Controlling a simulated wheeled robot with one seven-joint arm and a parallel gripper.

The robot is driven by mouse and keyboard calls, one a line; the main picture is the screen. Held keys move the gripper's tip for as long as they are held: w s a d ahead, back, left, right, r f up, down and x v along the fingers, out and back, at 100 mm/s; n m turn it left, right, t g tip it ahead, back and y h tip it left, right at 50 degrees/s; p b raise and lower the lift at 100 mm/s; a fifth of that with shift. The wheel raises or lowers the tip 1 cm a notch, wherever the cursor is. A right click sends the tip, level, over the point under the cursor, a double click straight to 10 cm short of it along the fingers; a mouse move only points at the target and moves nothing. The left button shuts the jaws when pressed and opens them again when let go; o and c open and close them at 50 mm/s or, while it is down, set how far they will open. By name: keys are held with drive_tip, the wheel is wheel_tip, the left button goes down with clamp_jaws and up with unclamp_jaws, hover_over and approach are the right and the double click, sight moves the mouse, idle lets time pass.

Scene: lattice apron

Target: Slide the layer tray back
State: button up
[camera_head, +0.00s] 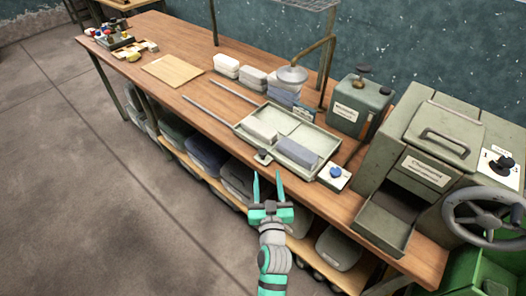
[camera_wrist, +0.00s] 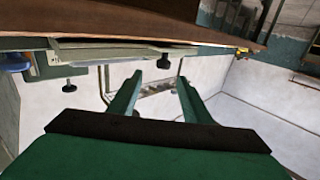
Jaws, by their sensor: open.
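The layer tray (camera_head: 240,130) is a shallow pale grey-green tray on the wooden bench, with a white block (camera_head: 260,128) and a blue-grey block (camera_head: 297,152) in it. A small dark knob (camera_head: 264,155) sits at its front edge. Two thin rails (camera_head: 208,111) run from it toward the back left. My gripper (camera_head: 268,174) is open and empty, just in front of the bench edge near the knob. In the wrist view, my open fingers (camera_wrist: 158,82) point toward the bench's edge. A dark knob (camera_wrist: 163,61) shows beyond them, apart from both fingers.
A blue-knobbed panel (camera_head: 334,175) lies right of the tray. A green machine (camera_head: 425,140) with a handwheel (camera_head: 488,208) and open drawer (camera_head: 383,225) stands further right. A board (camera_head: 173,70) lies left; grey bundles (camera_head: 240,178) fill the lower shelf.

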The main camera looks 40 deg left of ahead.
sight(263, 154)
drive_tip(key=x, duration=1.1)
drive_tip(key=shift+a+r, duration=0.25)
drive_tip(key=shift+a, duration=0.2)
clamp_jaws()
